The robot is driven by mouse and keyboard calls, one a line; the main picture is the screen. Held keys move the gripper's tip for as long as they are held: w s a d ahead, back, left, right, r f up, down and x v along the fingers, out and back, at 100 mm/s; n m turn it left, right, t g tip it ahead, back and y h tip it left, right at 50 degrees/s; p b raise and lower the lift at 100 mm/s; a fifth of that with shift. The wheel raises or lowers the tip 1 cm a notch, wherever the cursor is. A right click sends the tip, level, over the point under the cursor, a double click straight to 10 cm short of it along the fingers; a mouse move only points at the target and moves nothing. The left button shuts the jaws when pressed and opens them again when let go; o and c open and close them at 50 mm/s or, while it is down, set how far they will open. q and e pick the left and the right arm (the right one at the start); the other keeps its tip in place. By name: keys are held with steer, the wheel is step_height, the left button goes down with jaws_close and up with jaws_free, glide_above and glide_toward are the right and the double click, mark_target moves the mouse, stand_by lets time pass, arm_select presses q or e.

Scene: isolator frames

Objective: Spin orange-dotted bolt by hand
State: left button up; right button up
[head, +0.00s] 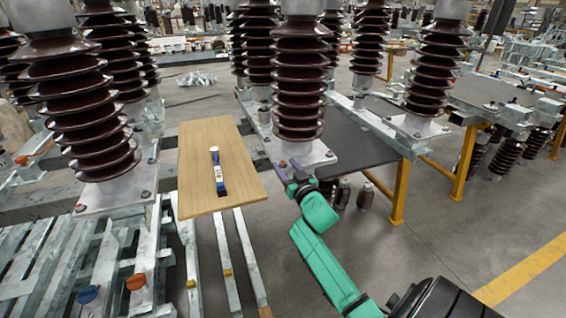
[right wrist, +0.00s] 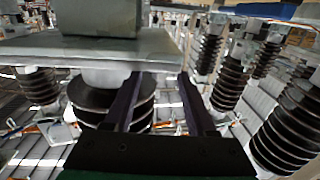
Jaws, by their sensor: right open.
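A small orange-red dot, which looks like the orange-dotted bolt (head: 283,163), shows at the near corner of the grey base plate (head: 318,158) under the central brown insulator (head: 300,85). My right gripper (head: 289,168) is at this corner, its fingers close around or beside the dot; contact cannot be told. In the right wrist view its two dark fingers (right wrist: 160,85) are apart, with the edge of a grey plate (right wrist: 100,45) and a ribbed insulator behind them. No bolt shows clearly between them there. My left gripper is out of view.
A wooden board (head: 245,185) left of the gripper carries a blue-and-white tool (head: 217,172). A blue cap (head: 87,294) and an orange cap (head: 135,281) sit on the frame at lower left. Other insulators stand close around. Open floor (head: 450,230) lies at right.

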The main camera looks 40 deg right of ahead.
steer(key=x, duration=0.2)
steer(key=shift+w, duration=0.3)
jaws_close()
